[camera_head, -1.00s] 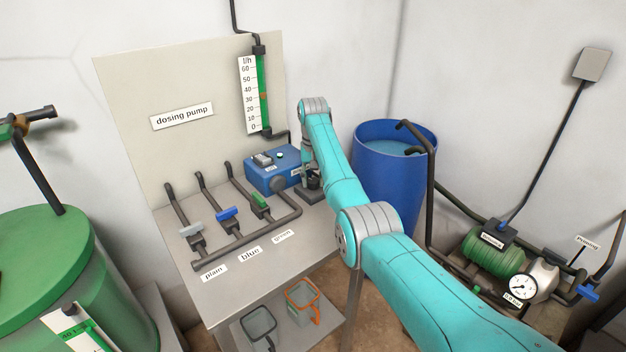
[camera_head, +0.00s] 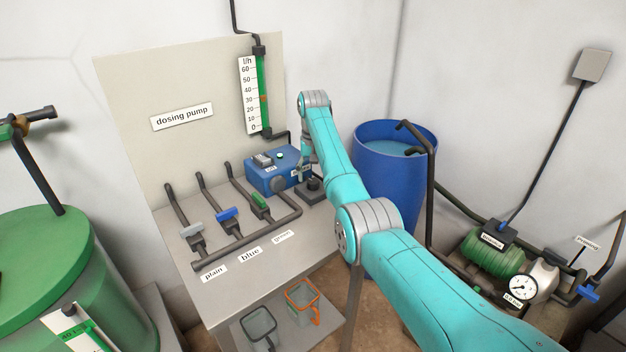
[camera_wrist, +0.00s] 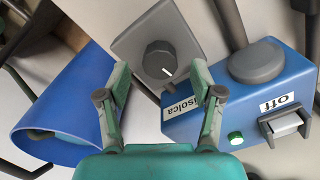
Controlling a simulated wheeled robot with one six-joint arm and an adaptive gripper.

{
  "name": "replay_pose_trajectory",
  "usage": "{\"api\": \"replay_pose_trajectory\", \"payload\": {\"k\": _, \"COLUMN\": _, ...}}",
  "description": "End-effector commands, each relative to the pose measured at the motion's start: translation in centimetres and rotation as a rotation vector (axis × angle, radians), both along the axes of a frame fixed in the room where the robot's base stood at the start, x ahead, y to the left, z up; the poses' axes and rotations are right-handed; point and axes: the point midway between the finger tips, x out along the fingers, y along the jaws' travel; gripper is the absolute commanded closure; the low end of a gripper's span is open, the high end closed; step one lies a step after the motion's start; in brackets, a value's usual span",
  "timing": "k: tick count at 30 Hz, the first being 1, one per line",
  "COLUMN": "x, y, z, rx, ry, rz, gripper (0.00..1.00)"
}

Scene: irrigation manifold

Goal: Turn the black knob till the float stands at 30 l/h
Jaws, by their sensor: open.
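The black knob (camera_wrist: 160,60), with a white pointer line, sits on a grey square plate (camera_wrist: 137,38). In the head view the knob (camera_head: 314,184) is visible below my gripper (camera_head: 308,168). In the wrist view my gripper (camera_wrist: 160,90) is open, its fingers apart on either side below the knob, with nothing between them. The flow meter tube (camera_head: 262,80) is green, beside a white l/h scale (camera_head: 249,95). Its orange float (camera_head: 263,98) stands at about the 30 mark; its exact reading is too small to tell.
The blue dosing pump box (camera_head: 270,178) stands close beside the knob plate; its switch label "Off" (camera_wrist: 280,103) shows in the wrist view. A blue barrel (camera_head: 375,165) stands right of the bench. Several valves on pipes (camera_head: 228,214) occupy the bench's left part.

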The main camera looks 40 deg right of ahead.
Motion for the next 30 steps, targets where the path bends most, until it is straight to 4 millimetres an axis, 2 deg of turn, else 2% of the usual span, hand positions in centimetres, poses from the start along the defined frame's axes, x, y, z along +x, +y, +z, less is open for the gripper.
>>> {"api": "replay_pose_trajectory", "payload": {"k": 3, "x": 0.1, "y": 0.0, "z": 2.2, "rx": -0.001, "ry": -0.003, "rz": 0.000, "gripper": 0.34}}
{"api": "replay_pose_trajectory", "payload": {"k": 10, "x": 0.1, "y": 0.0, "z": 4.8, "rx": -0.001, "ry": -0.002, "rz": 0.000, "gripper": 0.34}}
{"api": "replay_pose_trajectory", "payload": {"k": 30, "x": 0.0, "y": 0.0, "z": 5.3, "rx": 0.000, "ry": 0.000, "rz": 0.000, "gripper": 0.34}}
